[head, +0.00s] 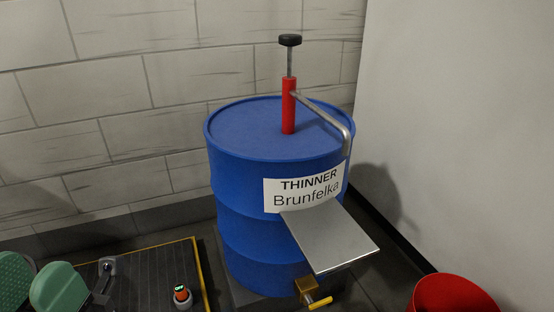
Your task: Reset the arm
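Neither of my grippers shows in the head view, and no part of my arms can be made out. A blue drum (255,180) labelled "THINNER Brunfelka" stands upright in the middle of the view. A red hand pump (289,106) with a black knob (290,41) rises from its lid, and its grey spout bends down to the right. A flat metal shelf (333,243) sticks out from the drum's front, with nothing on it. A brass tap (307,290) sits low on the drum.
A red round container (453,296) is cut off at the bottom right. Green rounded parts (58,287), a small metal fitting (106,270) and an orange switch reading "OFF" (181,297) are at lower left by a yellow-edged dark mat (150,265). Walls stand close behind and right.

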